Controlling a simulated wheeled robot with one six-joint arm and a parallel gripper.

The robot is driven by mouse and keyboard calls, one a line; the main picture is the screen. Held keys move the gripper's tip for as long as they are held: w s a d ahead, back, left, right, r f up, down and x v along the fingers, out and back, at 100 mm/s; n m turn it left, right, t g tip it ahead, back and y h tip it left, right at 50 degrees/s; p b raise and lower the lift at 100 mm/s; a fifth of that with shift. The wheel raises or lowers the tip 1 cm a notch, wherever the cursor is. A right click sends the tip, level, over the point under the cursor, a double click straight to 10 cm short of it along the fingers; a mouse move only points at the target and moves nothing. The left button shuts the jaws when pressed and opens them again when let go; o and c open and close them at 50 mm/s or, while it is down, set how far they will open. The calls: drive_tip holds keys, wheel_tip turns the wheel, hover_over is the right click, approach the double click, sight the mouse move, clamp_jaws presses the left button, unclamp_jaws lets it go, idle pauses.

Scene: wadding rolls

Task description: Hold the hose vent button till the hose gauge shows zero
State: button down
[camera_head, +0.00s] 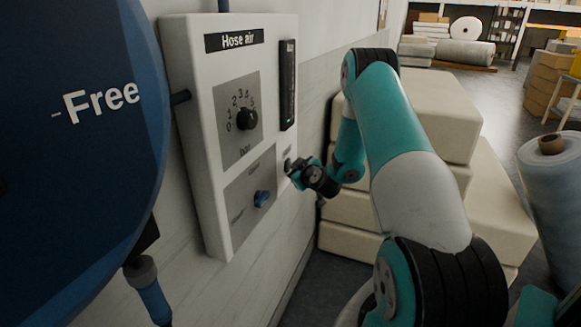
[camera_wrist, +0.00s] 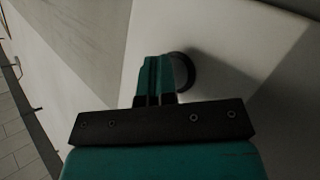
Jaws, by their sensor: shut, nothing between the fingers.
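The white "Hose air" panel (camera_head: 190,50) stands on the wall at left centre in the head view. A dark vertical strip (camera_head: 287,85), which looks like the gauge, is at its upper right; its reading is too small to make out. My gripper (camera_head: 291,172) is shut and empty at the panel's lower right, by a small dark button (camera_head: 287,160) under a label I cannot read. In the wrist view my shut fingertips (camera_wrist: 154,62) overlap a dark round button or its collar (camera_wrist: 183,72). I cannot tell whether they press it.
The panel also carries a black dial knob (camera_head: 246,118) and a blue valve knob (camera_head: 262,198). A large blue disc marked "Free" (camera_head: 80,150) fills the left. Cream padded blocks (camera_head: 440,115) are stacked behind my arm. A wrapped roll (camera_head: 552,190) stands at right.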

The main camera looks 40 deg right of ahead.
drive_tip(key=shift+s+d+b, duration=0.3)
drive_tip(key=shift+s+b, duration=0.45)
drive_tip(key=shift+b, duration=0.5)
drive_tip(key=s+b, duration=0.1)
drive_tip(key=b, duration=0.1)
drive_tip(key=s+d+b, duration=0.1)
drive_tip(key=s+b, duration=0.1)
drive_tip(key=s+d+b, duration=0.1)
drive_tip(key=b, duration=0.1)
drive_tip(key=shift+s, duration=0.3)
